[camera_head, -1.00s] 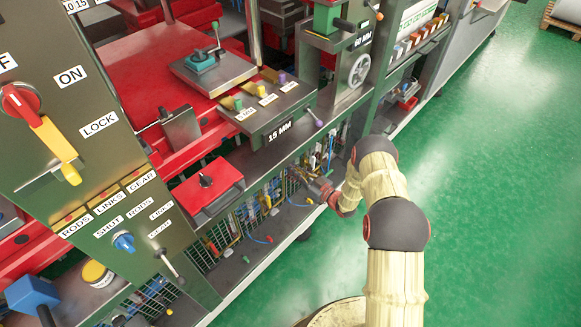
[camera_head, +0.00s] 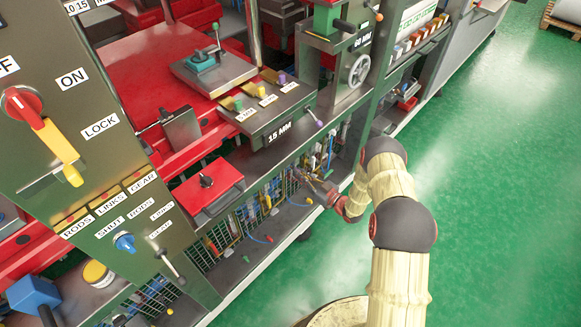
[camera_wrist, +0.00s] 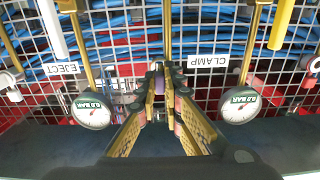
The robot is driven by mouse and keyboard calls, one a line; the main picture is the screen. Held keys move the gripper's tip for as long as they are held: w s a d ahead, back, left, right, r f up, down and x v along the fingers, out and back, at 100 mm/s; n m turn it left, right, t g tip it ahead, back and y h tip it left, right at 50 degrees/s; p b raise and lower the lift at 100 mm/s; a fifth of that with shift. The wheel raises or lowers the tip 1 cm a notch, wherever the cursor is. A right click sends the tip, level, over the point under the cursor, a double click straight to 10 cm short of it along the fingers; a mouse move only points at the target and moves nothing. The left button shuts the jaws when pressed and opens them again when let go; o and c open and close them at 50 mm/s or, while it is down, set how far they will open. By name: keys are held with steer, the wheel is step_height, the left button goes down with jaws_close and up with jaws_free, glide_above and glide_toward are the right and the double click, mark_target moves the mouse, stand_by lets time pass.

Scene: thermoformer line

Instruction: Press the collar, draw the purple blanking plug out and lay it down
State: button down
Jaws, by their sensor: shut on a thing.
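My gripper (camera_wrist: 160,78) is in the middle of the wrist view, in front of the wire grid, its two fingers close together. Between the fingertips a narrow strip of the purple blanking plug (camera_wrist: 160,84) shows; the fingers hide most of it. A brass pipe (camera_wrist: 167,30) comes down behind the fingertips, between the EJECT label (camera_wrist: 62,69) and the CLAMP label (camera_wrist: 208,61). I cannot make out the collar behind the fingers. In the head view my gripper (camera_head: 318,185) is low at the machine's front, beside the grid, and the plug is too small to tell there.
A pressure gauge hangs on either side, left (camera_wrist: 91,110) and right (camera_wrist: 239,104). Blue hoses (camera_wrist: 120,50) run behind the grid. A dark shelf (camera_wrist: 50,150) lies below. The green floor (camera_head: 500,200) to the right is clear.

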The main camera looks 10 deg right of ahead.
steer(key=shift+v, duration=0.95)
steer(key=shift+d+r, duration=0.1)
steer(key=shift+r, duration=0.05)
